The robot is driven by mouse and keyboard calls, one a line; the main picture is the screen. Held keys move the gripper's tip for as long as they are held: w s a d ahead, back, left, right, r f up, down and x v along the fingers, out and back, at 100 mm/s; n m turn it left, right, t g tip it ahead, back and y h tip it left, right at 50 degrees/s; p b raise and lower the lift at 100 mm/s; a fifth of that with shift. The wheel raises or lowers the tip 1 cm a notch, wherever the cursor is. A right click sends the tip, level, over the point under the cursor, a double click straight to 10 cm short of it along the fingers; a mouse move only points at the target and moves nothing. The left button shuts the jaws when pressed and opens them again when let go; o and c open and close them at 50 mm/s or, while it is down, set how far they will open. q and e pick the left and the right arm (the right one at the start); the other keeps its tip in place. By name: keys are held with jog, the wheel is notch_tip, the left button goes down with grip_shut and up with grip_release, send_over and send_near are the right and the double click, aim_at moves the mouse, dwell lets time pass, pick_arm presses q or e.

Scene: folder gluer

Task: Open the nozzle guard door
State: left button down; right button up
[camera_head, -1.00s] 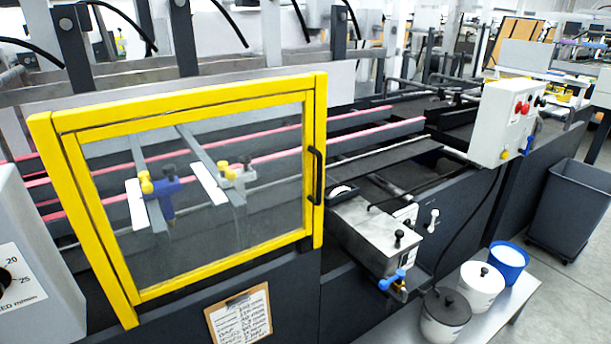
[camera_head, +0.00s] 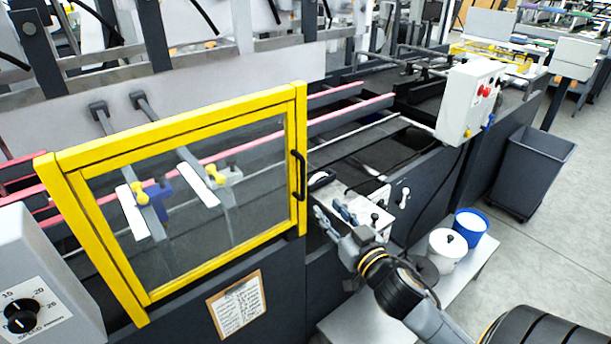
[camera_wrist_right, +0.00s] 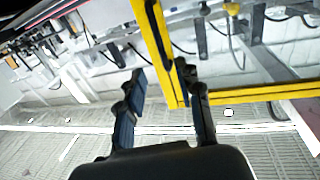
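The nozzle guard door (camera_head: 190,205) is a clear panel in a yellow frame, and it appears shut. Its black upright handle (camera_head: 298,175) is on the right side of the frame. My right gripper (camera_head: 332,212) is to the right of the handle and a little lower, in front of the metal glue box. In the right wrist view my right gripper (camera_wrist_right: 162,72) has its two dark fingers apart with nothing held between them. The yellow frame (camera_wrist_right: 172,60) shows beyond the fingertips there. A dark bar by the frame may be the handle. My left gripper is not in view.
A clipboard (camera_head: 237,303) hangs below the door. A metal glue box (camera_head: 362,207) is partly hidden behind my right gripper. White (camera_head: 447,252) and blue (camera_head: 471,224) pots stand on a low shelf. A speed dial panel (camera_head: 35,310) is at lower left.

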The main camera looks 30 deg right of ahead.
aim_at(304, 182)
jog(key=w+p, duration=0.1)
jog(key=w, duration=0.3)
jog(key=w+d+p, duration=0.1)
jog(key=w, duration=0.4)
jog(key=w+p, duration=0.1)
jog(key=w, duration=0.3)
jog(key=shift+w+d+f, duration=0.1)
jog(key=shift+w+d, duration=0.15)
jog(key=shift+d, duration=0.05)
grip_shut()
